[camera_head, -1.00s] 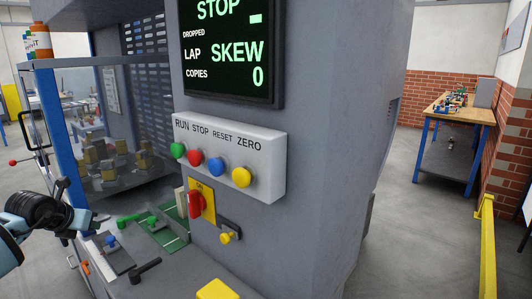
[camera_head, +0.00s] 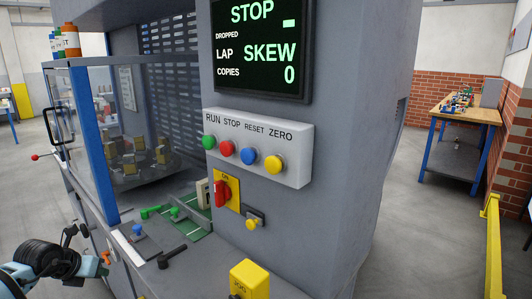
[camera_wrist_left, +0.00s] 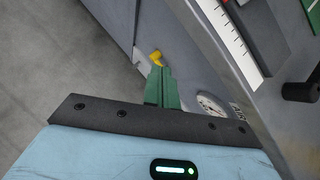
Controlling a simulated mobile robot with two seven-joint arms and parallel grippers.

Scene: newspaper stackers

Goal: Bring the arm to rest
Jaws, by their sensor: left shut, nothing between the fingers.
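My left arm comes in at the lower left of the head view, with the left gripper (camera_head: 72,237) in front of the machine's lower front, below the glass door. In the left wrist view the green fingers of the left gripper (camera_wrist_left: 161,75) are together with nothing between them. They point toward the machine's grey side, close to a yellow part (camera_wrist_left: 156,57); I cannot tell whether they touch it. My right gripper is not in view.
The machine's display (camera_head: 262,48) reads STOP, LAP SKEW and COPIES 0. Below it is a button panel (camera_head: 258,145) and a red switch (camera_head: 221,193). A glass door (camera_head: 85,145) stands at left. A workbench (camera_head: 452,115) and yellow rail (camera_head: 493,245) stand at right.

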